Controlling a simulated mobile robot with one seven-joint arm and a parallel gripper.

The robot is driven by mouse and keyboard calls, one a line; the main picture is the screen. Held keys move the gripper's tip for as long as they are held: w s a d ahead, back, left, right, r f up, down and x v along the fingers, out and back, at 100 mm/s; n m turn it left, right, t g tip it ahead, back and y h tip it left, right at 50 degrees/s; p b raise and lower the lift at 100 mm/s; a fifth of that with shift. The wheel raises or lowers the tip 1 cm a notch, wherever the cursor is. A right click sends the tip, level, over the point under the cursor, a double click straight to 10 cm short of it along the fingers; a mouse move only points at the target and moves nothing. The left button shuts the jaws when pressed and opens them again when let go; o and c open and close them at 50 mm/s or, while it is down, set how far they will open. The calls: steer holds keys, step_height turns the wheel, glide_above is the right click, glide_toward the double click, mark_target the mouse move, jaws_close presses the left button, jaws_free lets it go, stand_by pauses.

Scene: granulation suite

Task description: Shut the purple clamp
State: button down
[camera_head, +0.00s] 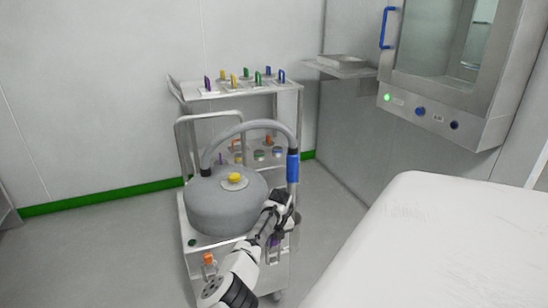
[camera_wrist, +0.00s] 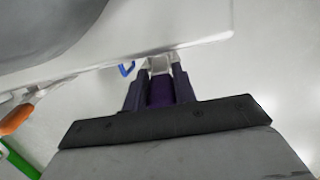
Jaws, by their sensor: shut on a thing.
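The purple clamp (camera_wrist: 160,92) sits between the two dark fingers of my gripper (camera_wrist: 157,80) in the wrist view, below a pale metal fitting at the cart's edge. My gripper is shut on it. In the head view a small purple patch of the clamp (camera_head: 274,254) shows at the front right of the cart, mostly hidden by my arm. Whether the clamp itself is open or shut cannot be told.
A grey vessel (camera_head: 226,203) with a yellow cap and a hose with a blue grip (camera_head: 292,166) stands on the cart (camera_head: 200,262). An orange-handled fitting (camera_head: 209,259) is on the cart's front left. A white-covered surface (camera_head: 430,245) lies at right. Open floor is at left.

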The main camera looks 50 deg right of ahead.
steer(key=c, duration=1.1)
jaws_free()
steer(key=shift+f, duration=0.1)
steer(key=p+v, duration=0.2)
steer(key=v, duration=1.2)
